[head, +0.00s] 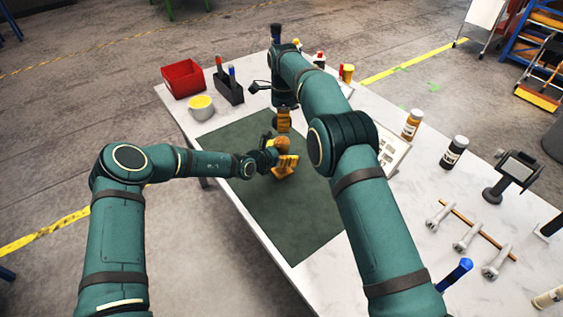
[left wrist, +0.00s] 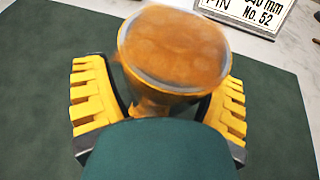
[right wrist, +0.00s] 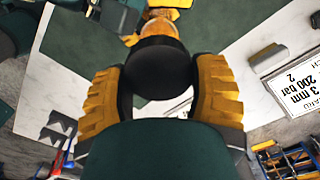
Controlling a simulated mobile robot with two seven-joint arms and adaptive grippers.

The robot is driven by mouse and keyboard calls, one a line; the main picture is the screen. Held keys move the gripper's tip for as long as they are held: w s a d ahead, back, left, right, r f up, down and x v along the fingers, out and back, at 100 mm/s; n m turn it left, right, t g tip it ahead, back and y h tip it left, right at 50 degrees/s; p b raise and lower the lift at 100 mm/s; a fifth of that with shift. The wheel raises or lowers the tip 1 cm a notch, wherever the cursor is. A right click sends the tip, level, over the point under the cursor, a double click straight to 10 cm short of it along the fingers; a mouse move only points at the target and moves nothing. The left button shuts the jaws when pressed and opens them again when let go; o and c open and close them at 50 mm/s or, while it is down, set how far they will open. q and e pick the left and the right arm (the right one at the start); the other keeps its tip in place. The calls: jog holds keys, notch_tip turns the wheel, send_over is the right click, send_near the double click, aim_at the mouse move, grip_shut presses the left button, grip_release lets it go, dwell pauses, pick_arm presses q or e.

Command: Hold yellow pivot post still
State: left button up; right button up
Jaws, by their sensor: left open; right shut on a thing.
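The yellow pivot post (left wrist: 150,104) stands on the dark green mat (head: 240,200), with a wide orange-brown round top; the top shows in the head view (head: 282,144). My left gripper (head: 284,163) is open, with one yellow finger on either side of the post in the left wrist view (left wrist: 158,105). Whether the fingers touch it I cannot tell. My right gripper (head: 284,120) is above the post, shut on a black round thing (right wrist: 158,68). In the right wrist view the post (right wrist: 158,28) shows just beyond that black thing. The post's foot is hidden.
A red bin (head: 183,78), a yellow-topped cup (head: 201,107) and a dark tool holder (head: 229,90) stand at the back left. The mat's front part is clear.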

aim_at(283, 141)
pick_arm(q)
jog(key=shift+w+d+f, duration=0.1)
jog(key=shift+w+d, duration=0.05)
grip_shut()
pick_arm(e)
jog(key=shift+f, duration=0.1)
jog(key=shift+s+a+f, duration=0.1)
jog(key=shift+f, duration=1.1)
jog(key=shift+a+f, duration=0.1)
jog(key=shift+f, duration=1.1)
jog(key=shift+c, duration=1)
jog(key=shift+d+f+t, duration=0.1)
jog(key=shift+f+t, duration=0.5)
jog(key=shift+f, duration=0.35)
